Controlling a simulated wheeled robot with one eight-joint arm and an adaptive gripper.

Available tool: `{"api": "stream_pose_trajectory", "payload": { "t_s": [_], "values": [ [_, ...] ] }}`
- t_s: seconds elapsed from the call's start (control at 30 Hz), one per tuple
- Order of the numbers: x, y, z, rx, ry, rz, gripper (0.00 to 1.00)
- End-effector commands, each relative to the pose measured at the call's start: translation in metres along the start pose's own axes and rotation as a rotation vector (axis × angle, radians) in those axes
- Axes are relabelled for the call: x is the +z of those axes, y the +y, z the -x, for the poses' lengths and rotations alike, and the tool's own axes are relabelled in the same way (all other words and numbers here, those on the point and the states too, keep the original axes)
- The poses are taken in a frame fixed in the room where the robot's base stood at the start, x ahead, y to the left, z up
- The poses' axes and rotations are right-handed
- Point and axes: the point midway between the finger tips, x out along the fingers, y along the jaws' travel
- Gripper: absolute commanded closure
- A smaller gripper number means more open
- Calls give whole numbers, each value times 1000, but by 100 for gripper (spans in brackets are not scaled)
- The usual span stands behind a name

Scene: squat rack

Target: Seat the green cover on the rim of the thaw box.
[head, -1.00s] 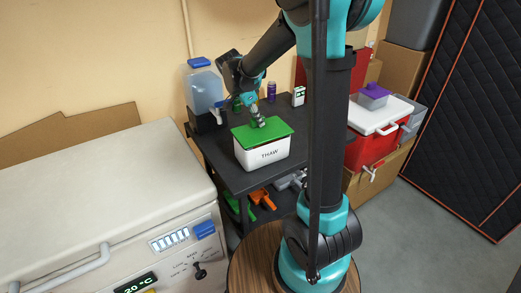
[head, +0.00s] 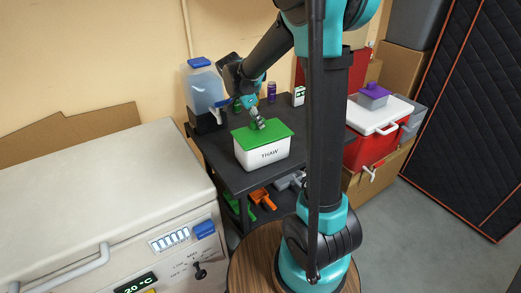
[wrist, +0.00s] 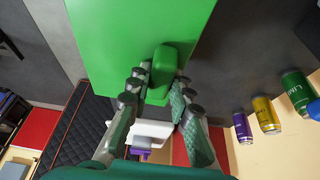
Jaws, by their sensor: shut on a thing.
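The white thaw box (head: 262,157), lettered THAW, stands on the dark table. The flat green cover (head: 274,134) lies over its top, and it also fills the upper middle of the wrist view (wrist: 120,40). My gripper (head: 257,122) is above the cover. In the wrist view my gripper (wrist: 160,78) has its fingers on both sides of the cover's green handle (wrist: 163,66), shut on it. The cover hides the box's rim, so I cannot tell whether it touches all round.
The dark table (head: 213,150) also holds a blue-capped water jug (head: 205,88), a purple can (head: 271,91) and a small white-and-green carton (head: 298,96). A white chest (head: 110,195) stands at the left. A red cooler (head: 370,148) is at the right.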

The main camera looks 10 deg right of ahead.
Motion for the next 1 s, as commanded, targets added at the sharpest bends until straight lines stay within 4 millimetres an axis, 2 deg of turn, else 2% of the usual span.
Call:
{"api": "stream_pose_trajectory", "payload": {
  "t_s": [1.0],
  "values": [
    [3,0,-7,0,0,0,100]
  ]
}}
